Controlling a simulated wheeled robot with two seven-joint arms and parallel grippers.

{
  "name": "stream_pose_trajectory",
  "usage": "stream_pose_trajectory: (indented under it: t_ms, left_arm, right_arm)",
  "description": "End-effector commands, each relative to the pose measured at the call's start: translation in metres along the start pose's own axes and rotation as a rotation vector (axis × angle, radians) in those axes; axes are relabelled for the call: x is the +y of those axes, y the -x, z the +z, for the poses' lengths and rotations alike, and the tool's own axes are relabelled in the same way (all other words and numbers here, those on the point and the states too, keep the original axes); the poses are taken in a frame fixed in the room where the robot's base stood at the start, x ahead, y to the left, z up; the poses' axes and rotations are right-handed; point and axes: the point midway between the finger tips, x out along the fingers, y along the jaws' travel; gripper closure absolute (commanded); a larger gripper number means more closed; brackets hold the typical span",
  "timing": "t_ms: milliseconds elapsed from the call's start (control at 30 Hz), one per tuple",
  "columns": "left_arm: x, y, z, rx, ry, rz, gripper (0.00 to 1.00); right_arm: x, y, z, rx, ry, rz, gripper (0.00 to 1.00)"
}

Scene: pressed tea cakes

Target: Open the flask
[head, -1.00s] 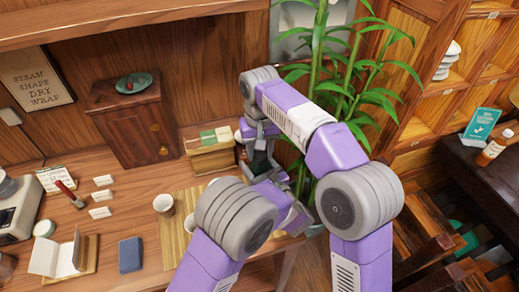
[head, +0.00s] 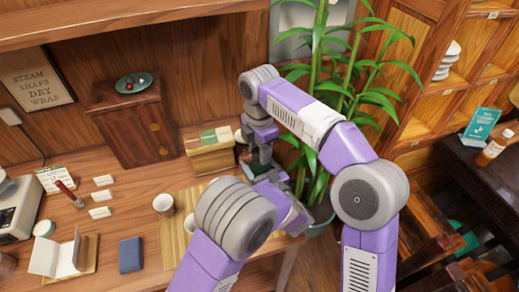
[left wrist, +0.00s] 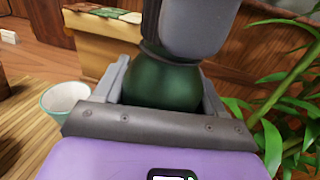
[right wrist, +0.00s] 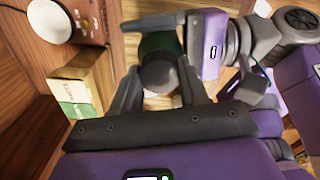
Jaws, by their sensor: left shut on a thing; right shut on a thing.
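The flask has a rounded dark green body (left wrist: 163,84), upright between the fingers of my left gripper (left wrist: 165,88) in the left wrist view. My left gripper is shut on that body. In the right wrist view the dark grey cap (right wrist: 158,73) sits between the fingers of my right gripper (right wrist: 158,88), which is shut on it from above. The green body also shows beyond the cap there (right wrist: 158,43). I cannot tell whether any gap separates cap and body. In the head view my arms largely hide the flask.
A tall green plant (head: 340,90) stands close to the right of the grippers. A box with a green and white top (head: 212,140) is just behind and left. A cup (head: 163,204) and a blue box (head: 131,255) are on the table (head: 110,240).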

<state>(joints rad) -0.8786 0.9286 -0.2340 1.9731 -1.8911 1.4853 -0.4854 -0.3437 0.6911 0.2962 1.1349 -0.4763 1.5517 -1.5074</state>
Motion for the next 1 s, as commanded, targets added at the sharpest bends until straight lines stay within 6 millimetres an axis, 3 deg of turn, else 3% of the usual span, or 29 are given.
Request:
stream_pose_trajectory:
  t_ms: [133, 1000]
  left_arm:
    - [0.0000, 0.0001, -0.0005, 0.001, -0.001, -0.001, 1.00]
    - [0.0001, 0.0001, -0.0005, 0.001, -0.001, 0.000, 1.00]
  right_arm:
    - [-0.0001, -0.0002, -0.0003, 0.001, 0.131, -0.001, 0.92]
    - [0.0003, 0.0066, -0.0002, 0.000, 0.123, 0.000, 0.92]
